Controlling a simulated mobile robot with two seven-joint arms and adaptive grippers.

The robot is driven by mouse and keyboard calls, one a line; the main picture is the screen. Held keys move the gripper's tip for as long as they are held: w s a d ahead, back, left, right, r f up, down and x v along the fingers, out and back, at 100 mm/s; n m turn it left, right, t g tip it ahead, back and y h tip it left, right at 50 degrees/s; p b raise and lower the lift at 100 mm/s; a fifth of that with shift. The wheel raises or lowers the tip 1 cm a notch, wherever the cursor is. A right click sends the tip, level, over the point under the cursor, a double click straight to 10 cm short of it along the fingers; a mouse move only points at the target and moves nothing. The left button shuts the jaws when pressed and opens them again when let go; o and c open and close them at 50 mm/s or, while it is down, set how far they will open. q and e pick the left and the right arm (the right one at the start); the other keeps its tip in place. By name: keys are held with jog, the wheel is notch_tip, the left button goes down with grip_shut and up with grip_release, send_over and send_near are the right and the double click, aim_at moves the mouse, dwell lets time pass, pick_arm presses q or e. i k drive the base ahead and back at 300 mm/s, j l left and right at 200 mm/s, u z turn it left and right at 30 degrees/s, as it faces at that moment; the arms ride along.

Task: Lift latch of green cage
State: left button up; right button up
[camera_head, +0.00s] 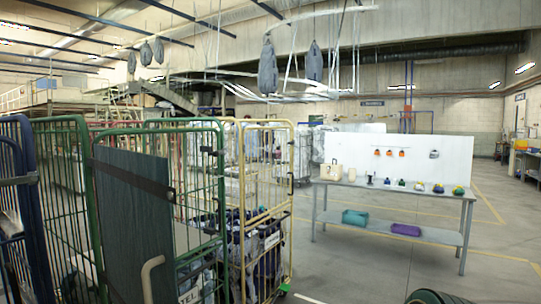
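The green cage (126,120) stands upright at the left, close to me, with tall wire-mesh sides. A grey-green panel (130,215) with a dark strap across it covers much of its front. A small black fitting (209,150) sits on the green upright at the cage's right side. It may be the latch, but it is too small to tell its position. Another dark fitting (207,222) is lower on the same side. Neither of my grippers shows in the head view, so nothing is seen touching the cage.
A blue cage (28,150) stands left of the green one. A yellow cage (292,185) holding dark bags stands close at its right. A grey workbench (335,187) with small items is at the right. Open floor (360,265) lies before it. Grey bags (268,70) hang overhead.

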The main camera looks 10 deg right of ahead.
aim_at(215, 154)
jog(key=i+l+z, duration=0.15)
jog(key=z, duration=0.2)
jog(key=i+z, duration=0.3)
jog(key=i+l+z, duration=0.1)
jog(key=z, duration=0.25)
jog(key=i+u, duration=0.15)
jog(key=i, duration=0.3)
jog(key=i+l+u, duration=0.15)
jog(key=i, duration=0.35)
jog(key=i+u, duration=0.15)
jog(key=i, duration=0.3)
jog(key=i+j+u, duration=0.1)
jog(key=i+u, duration=0.55)
jog(key=u, duration=0.15)
jog(key=i+l+u, duration=0.1)
jog(key=i+u, duration=0.3)
jog(key=k, duration=0.1)
